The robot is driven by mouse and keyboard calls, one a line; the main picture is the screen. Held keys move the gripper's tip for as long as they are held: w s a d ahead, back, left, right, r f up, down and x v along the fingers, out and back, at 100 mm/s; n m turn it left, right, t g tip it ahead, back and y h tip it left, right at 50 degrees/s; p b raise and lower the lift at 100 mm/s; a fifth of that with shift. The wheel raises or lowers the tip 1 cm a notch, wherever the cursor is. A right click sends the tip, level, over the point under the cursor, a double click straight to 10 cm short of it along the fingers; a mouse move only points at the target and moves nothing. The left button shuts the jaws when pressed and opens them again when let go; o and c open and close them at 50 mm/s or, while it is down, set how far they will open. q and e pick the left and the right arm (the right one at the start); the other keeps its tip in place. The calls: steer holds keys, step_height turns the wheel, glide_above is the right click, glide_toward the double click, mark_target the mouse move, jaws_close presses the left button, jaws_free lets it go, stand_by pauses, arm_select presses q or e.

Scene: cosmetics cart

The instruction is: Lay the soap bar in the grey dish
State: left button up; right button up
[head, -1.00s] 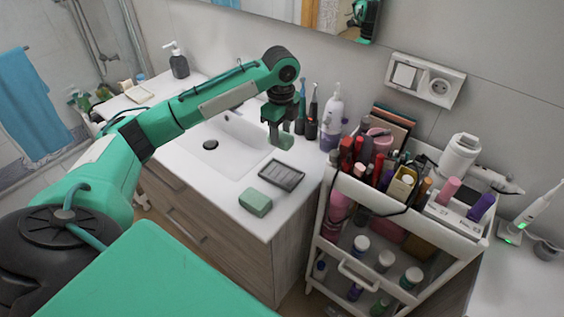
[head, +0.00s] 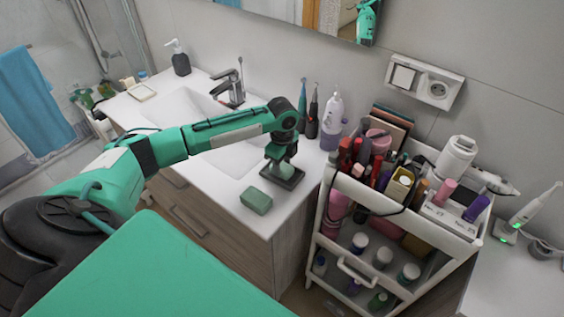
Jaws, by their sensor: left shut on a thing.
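My left gripper (head: 281,163) is over the grey dish (head: 296,181), pointing down. It is shut on a small grey-green piece, the soap bar (head: 285,169), which is largely hidden by the fingers. The bar is at or just above the dish; I cannot tell whether it touches. The dark, shallow dish lies on the white counter, partly covered by the gripper. My right gripper is not in view.
A grey-green block (head: 256,201) lies on the counter in front of the dish. The sink (head: 229,157) is left of the dish. Upright brushes and a white bottle (head: 332,118) stand behind. A crowded cosmetics cart (head: 350,187) stands at the right.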

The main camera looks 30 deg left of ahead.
mark_target(282, 165)
arm_select(q)
steer(key=shift+f, duration=0.1)
steer(key=o, duration=1)
step_height(282, 165, up, 12)
steer(key=b, duration=0.3)
